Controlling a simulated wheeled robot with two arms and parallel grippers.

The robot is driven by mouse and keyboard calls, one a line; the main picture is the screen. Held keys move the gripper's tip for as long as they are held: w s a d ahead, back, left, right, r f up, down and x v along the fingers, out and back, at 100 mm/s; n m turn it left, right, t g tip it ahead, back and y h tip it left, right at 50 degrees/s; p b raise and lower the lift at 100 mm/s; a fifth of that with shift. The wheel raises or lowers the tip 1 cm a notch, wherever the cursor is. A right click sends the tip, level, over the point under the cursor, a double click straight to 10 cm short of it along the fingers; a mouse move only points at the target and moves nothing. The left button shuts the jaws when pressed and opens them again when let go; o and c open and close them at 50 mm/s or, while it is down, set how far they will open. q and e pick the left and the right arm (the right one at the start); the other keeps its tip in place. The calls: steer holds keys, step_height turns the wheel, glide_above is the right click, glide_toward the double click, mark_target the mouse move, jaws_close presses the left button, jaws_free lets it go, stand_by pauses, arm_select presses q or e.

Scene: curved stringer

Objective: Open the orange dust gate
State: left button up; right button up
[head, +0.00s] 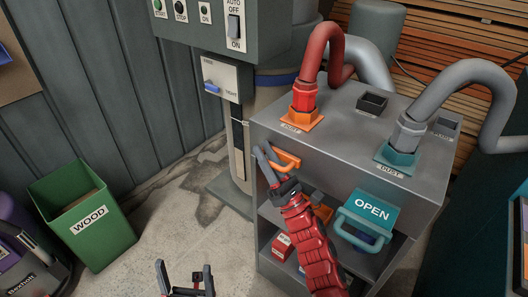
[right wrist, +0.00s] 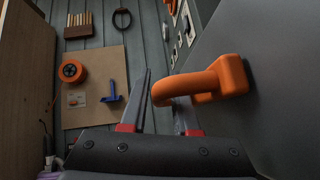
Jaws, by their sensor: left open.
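The orange dust gate shows as an orange handle (head: 287,160) on the grey cabinet's front, below the red pipe with the orange flange (head: 301,121). Its face lies close against the cabinet front. My right gripper (head: 265,162) is at the handle's left end. In the right wrist view the orange handle (right wrist: 190,84) reaches between the two spread fingers and partly covers the right one. The jaws look open around its end, not closed on it. My left gripper (head: 186,278) is open and empty, low over the floor at the bottom of the head view.
The teal gate (head: 366,217), marked OPEN, sticks out of the cabinet (head: 420,184) to the right of my right arm. Red boxes (head: 282,245) stand on the lower shelf. A control panel (head: 218,28) hangs behind. A green WOOD bin (head: 88,222) stands left; floor between is clear.

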steer(key=shift+w+a+r, duration=0.15)
jaws_close()
stand_by(1.4)
